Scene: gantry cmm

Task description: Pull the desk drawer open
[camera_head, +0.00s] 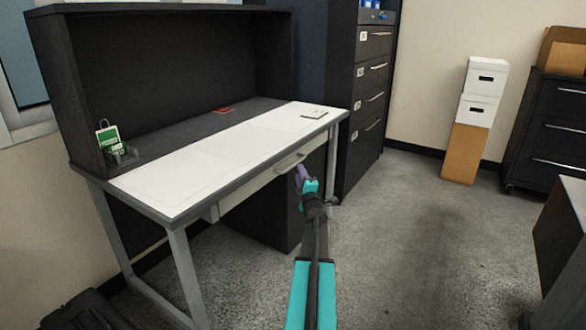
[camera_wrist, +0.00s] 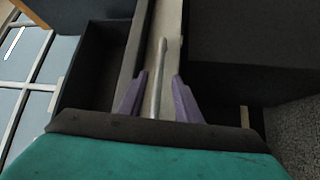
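The desk (camera_head: 180,185) has a pale top with a grey edge. Its drawer front (camera_head: 255,186) is a pale strip under the near edge, also in the wrist view (camera_wrist: 170,28), and looks closed. A metal bar handle (camera_head: 291,162) is on the front. My gripper (camera_head: 303,176) is at the handle's right end. In the wrist view, my gripper's two purple fingers (camera_wrist: 160,77) stand apart, one on each side of the handle (camera_wrist: 159,65), with gaps visible. Whether the fingertips reach past the bar is hard to tell.
A dark hutch (camera_head: 180,60) stands on the desk, with a green card (camera_head: 108,140) at its left. A dark drawer cabinet (camera_head: 365,110) stands right of the desk. White boxes (camera_head: 482,95) stand by the wall. Carpet (camera_head: 400,240) in front is mostly clear.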

